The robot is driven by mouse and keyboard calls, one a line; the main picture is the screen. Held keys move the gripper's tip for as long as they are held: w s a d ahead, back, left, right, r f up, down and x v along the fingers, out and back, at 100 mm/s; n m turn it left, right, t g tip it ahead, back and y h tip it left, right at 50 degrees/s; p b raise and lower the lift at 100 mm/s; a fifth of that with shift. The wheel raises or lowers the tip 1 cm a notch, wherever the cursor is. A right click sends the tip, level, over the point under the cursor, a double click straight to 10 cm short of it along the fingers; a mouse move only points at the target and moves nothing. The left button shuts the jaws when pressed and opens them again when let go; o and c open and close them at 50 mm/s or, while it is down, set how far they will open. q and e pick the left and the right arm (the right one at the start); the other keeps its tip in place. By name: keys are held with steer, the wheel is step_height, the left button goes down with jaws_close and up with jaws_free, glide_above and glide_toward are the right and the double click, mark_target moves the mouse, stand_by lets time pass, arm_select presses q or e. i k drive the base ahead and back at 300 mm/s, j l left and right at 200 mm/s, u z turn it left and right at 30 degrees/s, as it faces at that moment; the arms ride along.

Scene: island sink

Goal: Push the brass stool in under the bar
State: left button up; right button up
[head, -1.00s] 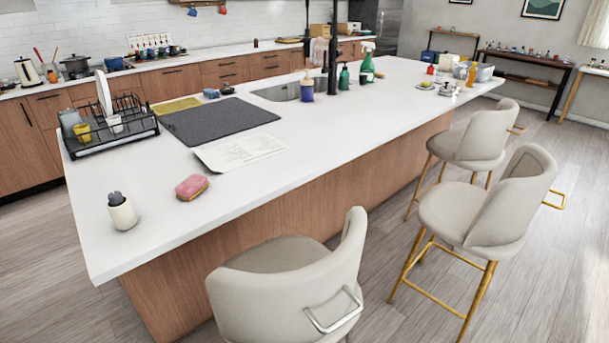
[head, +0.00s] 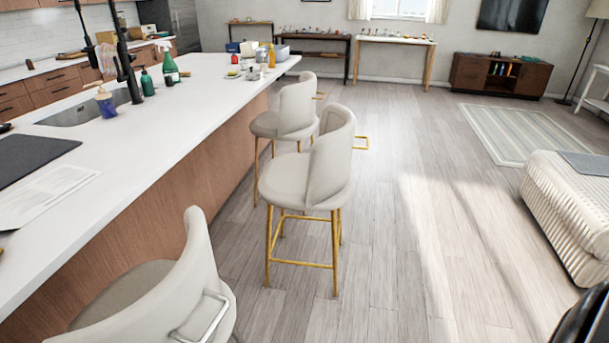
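Two cream stools with brass legs and brass back handles stand along the right side of the bar (head: 160,140). The nearer brass stool (head: 304,180) stands upright on the floor, out from the bar's wood side, its back toward the room. Its brass handle (head: 361,143) sticks out to the right. The farther brass stool (head: 285,118) stands closer to the bar, partly behind the nearer one. A third cream stool (head: 165,295) with a silver handle is at the bottom left; its legs are out of view. Neither of my grippers is in view.
Open wood floor (head: 430,230) lies right of the stools. A ribbed white couch or bench (head: 570,210) and a striped rug (head: 520,132) are at the right. Side tables and a low cabinet (head: 500,76) line the back wall. A dark object is cut off at bottom right.

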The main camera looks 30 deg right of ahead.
mark_target(321, 180)
steer(key=z, duration=1.15)
steer(key=i+l+u, duration=0.1)
steer(key=u, duration=0.45)
steer(key=i+l+u, duration=0.15)
steer(key=l, duration=0.2)
steer(key=i+l+u, duration=0.3)
steer(key=l, duration=0.4)
steer(key=i+l+u, duration=0.15)
steer(key=l, duration=0.25)
steer(key=i+l+u, duration=0.15)
steer(key=l, duration=0.25)
steer(key=i, duration=0.05)
